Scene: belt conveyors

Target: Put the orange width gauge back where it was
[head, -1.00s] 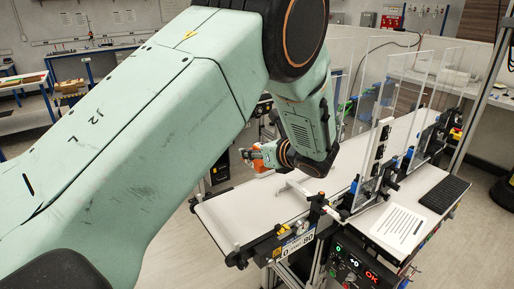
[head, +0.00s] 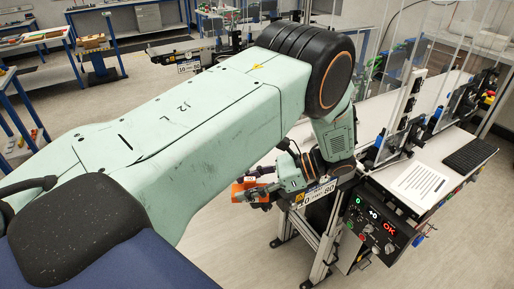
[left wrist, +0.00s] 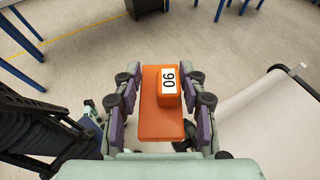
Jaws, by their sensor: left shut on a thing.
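The orange width gauge (head: 244,190) is an orange block with a raised part and a white label with dark digits, plain in the left wrist view (left wrist: 160,122). My left gripper (head: 259,193) is shut on it, with its purple-padded fingers on both sides of the block in the left wrist view (left wrist: 160,84). The gripper holds the gauge in the air beside the near end of the conveyor, above the floor. My right gripper does not show.
The white belt (left wrist: 248,122) lies right of the gripper in the left wrist view. A control panel (head: 373,222) stands at the conveyor's near side, with a paper sheet (head: 420,184) and a keyboard (head: 469,155) beyond. Clear guard panels rise above the belt. Open floor lies left.

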